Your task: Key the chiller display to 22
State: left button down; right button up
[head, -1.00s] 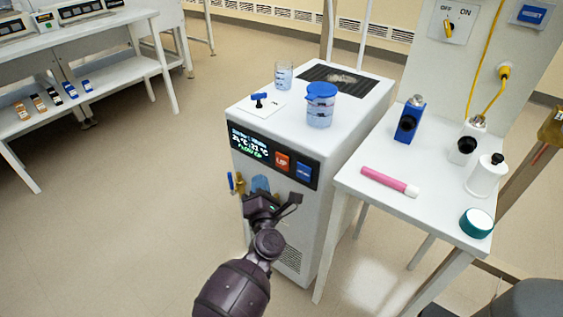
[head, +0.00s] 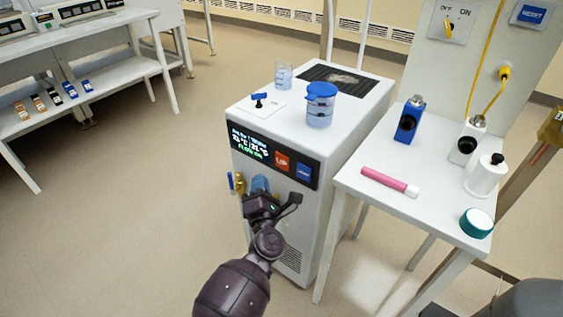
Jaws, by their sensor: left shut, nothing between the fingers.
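The white chiller (head: 317,210) stands in the middle with a dark front panel. Its lit display (head: 249,143) shows two temperature figures above a green FLOW OK line; the digits are too small to read surely. A red UP button (head: 282,162) and a blue button (head: 304,171), whose label is unclear, sit right of the display. My left gripper (head: 268,203) is shut and empty, just below the panel in front of the chiller's face. It is apart from both buttons in the picture. My right gripper is not in view.
On the chiller top stand a blue-lidded jar (head: 320,105), a beaker (head: 284,75) and a blue valve handle (head: 259,98). A white table (head: 385,206) with bottles and a pink marker (head: 389,182) adjoins the right. Floor at left is clear.

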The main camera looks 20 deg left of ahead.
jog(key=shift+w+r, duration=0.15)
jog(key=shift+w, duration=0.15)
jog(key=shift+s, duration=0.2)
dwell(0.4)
